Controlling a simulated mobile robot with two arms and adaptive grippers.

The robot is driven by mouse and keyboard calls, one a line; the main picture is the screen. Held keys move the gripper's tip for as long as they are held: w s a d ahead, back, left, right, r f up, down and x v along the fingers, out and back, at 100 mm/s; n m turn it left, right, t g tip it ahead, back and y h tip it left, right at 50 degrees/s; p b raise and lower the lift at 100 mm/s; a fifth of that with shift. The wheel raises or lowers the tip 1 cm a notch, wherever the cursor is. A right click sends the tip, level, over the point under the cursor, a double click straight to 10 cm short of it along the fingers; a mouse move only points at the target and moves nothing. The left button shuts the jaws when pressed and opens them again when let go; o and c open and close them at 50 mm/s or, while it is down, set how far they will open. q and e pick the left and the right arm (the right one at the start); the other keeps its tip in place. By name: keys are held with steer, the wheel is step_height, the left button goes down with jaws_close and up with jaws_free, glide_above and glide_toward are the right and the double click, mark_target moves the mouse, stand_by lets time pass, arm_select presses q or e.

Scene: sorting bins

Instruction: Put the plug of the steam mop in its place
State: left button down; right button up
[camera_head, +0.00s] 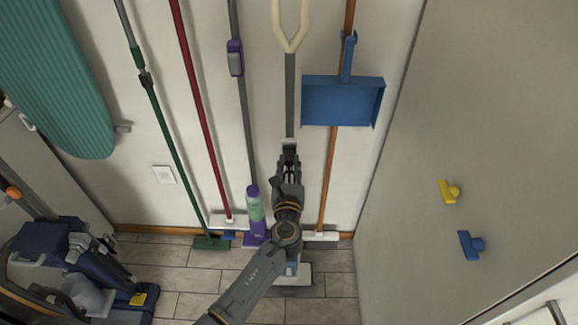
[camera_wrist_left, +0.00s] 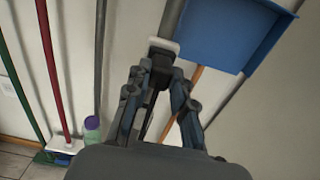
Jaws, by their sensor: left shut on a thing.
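The steam mop stands against the wall, with a cream forked handle (camera_head: 290,25), a grey pole (camera_head: 290,95) and a flat head on the floor (camera_head: 300,280). My left gripper (camera_head: 289,152) is at the pole, just below a small white collar that also shows in the left wrist view (camera_wrist_left: 163,45). In that view my left gripper (camera_wrist_left: 160,75) is shut on a small dark piece (camera_wrist_left: 160,66), which looks like the plug. The fingers hide most of it, and I cannot tell whether it touches the collar. My right gripper is not in view.
A blue dustpan (camera_head: 342,102) hangs to the right of the mop. A purple mop (camera_head: 253,200), a red-handled broom (camera_head: 200,100) and a green-handled broom (camera_head: 165,130) lean to the left. A wall socket (camera_head: 163,174) and a blue cleaning machine (camera_head: 75,255) are further left.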

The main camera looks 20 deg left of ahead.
arm_select(q)
steer(key=shift+w, duration=0.1)
steer(key=c, duration=1.1)
jaws_free()
steer(key=shift+o, duration=0.2)
steer(key=v, duration=1.2)
steer(key=s+a+f+n+g+h, duration=0.1)
steer(key=s+f+n+g, duration=0.25)
steer(key=f, duration=0.75)
steer(key=s+a+f+n+g+h, duration=0.1)
steer(key=s+f+n+g, duration=0.3)
steer(key=f, duration=0.8)
steer(key=s+f+n+g+h, duration=0.2)
steer(key=s+f+n, duration=0.3)
steer(key=f, duration=0.6)
steer(key=s+a+f+n+g, duration=0.2)
steer(key=s+f+n, duration=0.3)
steer(key=s, duration=0.5)
steer(key=s+a+f+n+g, duration=0.2)
steer(key=s+f+n, duration=0.4)
steer(key=s, duration=0.3)
steer(key=s+a+f+n+g+h, duration=0.1)
steer(key=s+a+f+n+g, duration=0.2)
steer(key=s, duration=0.7)
step_height(320, 180, down, 2)
steer(key=n, duration=0.4)
steer(key=shift+s+b, duration=0.3)
steer(key=shift+s, duration=0.05)
